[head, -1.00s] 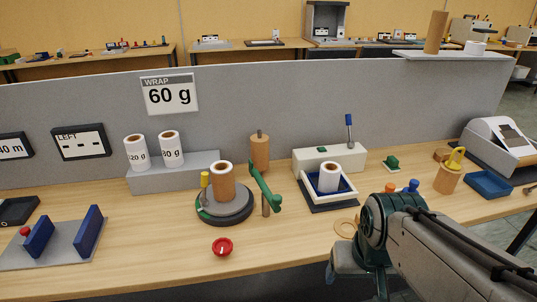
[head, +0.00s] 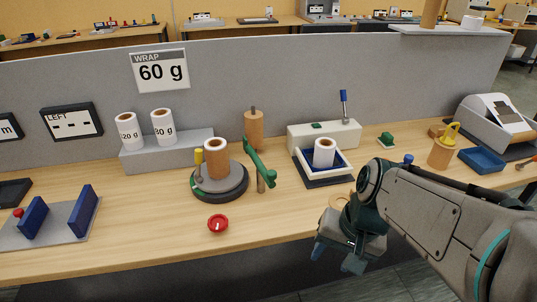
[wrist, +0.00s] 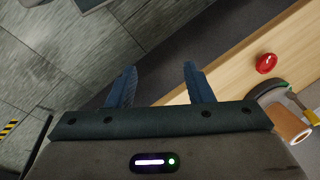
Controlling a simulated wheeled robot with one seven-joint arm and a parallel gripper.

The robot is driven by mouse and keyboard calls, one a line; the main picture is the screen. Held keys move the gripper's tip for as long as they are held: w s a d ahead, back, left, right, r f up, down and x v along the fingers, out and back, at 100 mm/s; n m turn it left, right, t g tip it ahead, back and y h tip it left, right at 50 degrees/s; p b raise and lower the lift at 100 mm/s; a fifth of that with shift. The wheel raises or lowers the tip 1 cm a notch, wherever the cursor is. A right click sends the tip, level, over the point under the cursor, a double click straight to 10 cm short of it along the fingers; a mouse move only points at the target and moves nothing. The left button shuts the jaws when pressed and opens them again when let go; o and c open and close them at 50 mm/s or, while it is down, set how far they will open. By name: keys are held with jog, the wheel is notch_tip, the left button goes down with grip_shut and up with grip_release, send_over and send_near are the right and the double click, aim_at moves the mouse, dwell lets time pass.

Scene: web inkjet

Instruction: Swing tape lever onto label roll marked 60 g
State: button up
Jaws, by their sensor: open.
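A brown roll with a white-rimmed core (head: 216,160) stands on a dark round turntable (head: 232,188). A yellow-topped post (head: 198,157) is beside the roll on the left. The green lever (head: 259,163) stands on a post at the turntable's right, apart from the roll. The sign (head: 160,70) reads "WRAP 60 g". I cannot read any marking on the brown roll. My gripper (head: 337,257) is open and empty, at the table's front edge, right of and nearer than the turntable. In the wrist view its fingers (wrist: 160,85) are apart, with floor and the table edge beyond.
A red knob (head: 218,224) sits in front of the turntable. Two marked white rolls (head: 163,127) stand on a grey block. A white roll (head: 324,152) sits in a tray by a white box (head: 324,135). A blue tray (head: 484,160) lies at right.

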jog(key=w+a+f+m+g+y+b, duration=0.1)
jog(key=w+a+f+m+y+b, duration=0.2)
jog(key=a+m+y, duration=0.25)
jog(key=m+t+y+b, duration=0.4)
jog(key=m+t+y, duration=0.45)
jog(key=m, duration=0.75)
send_near(272, 172)
jog(key=shift+n+t+h, duration=0.35)
jog(key=shift+h, duration=0.15)
jog(key=x, duration=1)
jog(key=shift+s+a+f+p, duration=0.15)
jog(key=shift+s+a+p, duration=0.1)
jog(key=shift+p, duration=0.15)
jog(key=shift+d, duration=0.1)
grip_shut()
